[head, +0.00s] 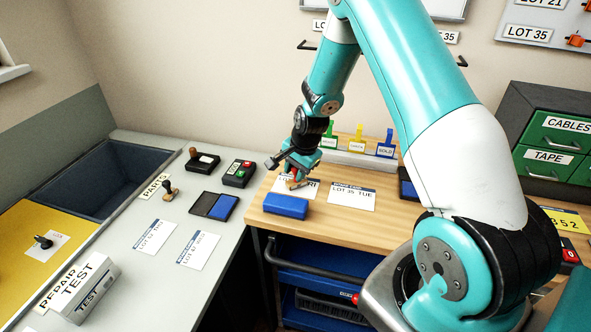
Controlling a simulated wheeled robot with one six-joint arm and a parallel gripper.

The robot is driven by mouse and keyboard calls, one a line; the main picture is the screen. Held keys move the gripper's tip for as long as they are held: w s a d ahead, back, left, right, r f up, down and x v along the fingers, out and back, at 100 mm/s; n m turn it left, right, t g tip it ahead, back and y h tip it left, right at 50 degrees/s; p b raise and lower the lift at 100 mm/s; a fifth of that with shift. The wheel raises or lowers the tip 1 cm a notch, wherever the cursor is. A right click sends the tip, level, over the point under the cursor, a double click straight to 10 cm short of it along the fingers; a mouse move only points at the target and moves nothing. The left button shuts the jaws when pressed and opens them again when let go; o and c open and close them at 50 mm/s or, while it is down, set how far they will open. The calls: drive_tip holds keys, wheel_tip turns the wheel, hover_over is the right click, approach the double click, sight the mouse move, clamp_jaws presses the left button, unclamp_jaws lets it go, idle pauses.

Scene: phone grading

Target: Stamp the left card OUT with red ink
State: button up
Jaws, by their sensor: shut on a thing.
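My gripper (298,178) points down over the left white card (310,191) on the wooden bench. It is shut on a small stamp with a reddish-brown part showing between the fingers. The stamp is mostly hidden, and I cannot tell whether it touches the card. The gripper and a blue block cover much of this card; only the end of its print, "RI", shows. The right card (352,197) reads "LOT 35 TUE" and lies flat beside it. An open pad with a blue face (222,207) lies on the grey counter. I see no red ink face.
The blue block (286,206) sits just in front of the left card. A wooden-handled stamp (171,190), two more cards (156,237) and a dark box with red and green buttons (239,173) are on the counter. Small coloured flags (357,137) stand behind the cards.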

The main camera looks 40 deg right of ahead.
drive_tip(key=shift+w+a+p+v, duration=0.1)
drive_tip(key=shift+w+p+v, duration=0.15)
drive_tip(key=shift+p+v, duration=0.7)
drive_tip(key=shift+w+a+p+v, duration=0.1)
drive_tip(key=shift+w+p+v, duration=0.3)
drive_tip(key=shift+v, duration=0.85)
drive_tip(key=shift+w+a+p+v, duration=0.1)
drive_tip(key=shift+p+v, duration=0.8)
drive_tip(key=shift+v, duration=0.2)
drive_tip(key=shift+r, duration=0.15)
